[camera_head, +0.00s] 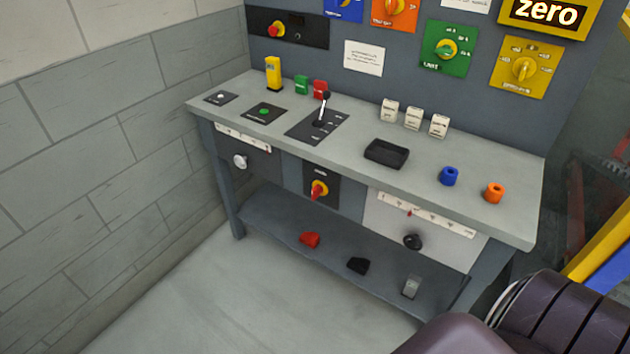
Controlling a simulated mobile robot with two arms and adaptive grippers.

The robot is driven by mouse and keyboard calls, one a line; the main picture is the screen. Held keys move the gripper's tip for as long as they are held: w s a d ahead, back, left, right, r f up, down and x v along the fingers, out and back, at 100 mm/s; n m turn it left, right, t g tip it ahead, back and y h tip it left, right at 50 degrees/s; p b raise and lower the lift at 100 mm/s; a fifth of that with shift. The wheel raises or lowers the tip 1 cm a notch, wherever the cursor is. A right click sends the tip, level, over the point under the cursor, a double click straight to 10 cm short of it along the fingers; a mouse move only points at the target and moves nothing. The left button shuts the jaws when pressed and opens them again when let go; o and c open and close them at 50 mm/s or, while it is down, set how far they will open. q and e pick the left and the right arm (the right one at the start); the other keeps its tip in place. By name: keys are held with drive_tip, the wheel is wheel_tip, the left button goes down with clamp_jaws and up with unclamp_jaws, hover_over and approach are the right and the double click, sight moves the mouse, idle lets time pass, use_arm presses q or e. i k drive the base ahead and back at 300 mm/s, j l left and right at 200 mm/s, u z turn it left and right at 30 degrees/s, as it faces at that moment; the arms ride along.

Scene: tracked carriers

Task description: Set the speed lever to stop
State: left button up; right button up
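The lever that looks like the speed lever (323,108) has a black knob and a pale shaft. It stands out of a black plate (305,128) on the grey console top, left of the middle. The plate has small white labels beside the slot, too small to read, so I cannot tell which position the lever is in. Neither of my grippers is in view, and nothing touches the lever.
Open floor (220,310) lies in front.

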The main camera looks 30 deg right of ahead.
sight(326, 96)
drive_tip(key=i+l+z, duration=0.25)
drive_tip(key=l, duration=0.2)
drive_tip(key=i+l+z, duration=0.25)
drive_tip(key=l, duration=0.2)
drive_tip(key=i+l+z, duration=0.25)
drive_tip(key=l, duration=0.2)
drive_tip(key=k+u, duration=0.1)
drive_tip(key=u, duration=0.35)
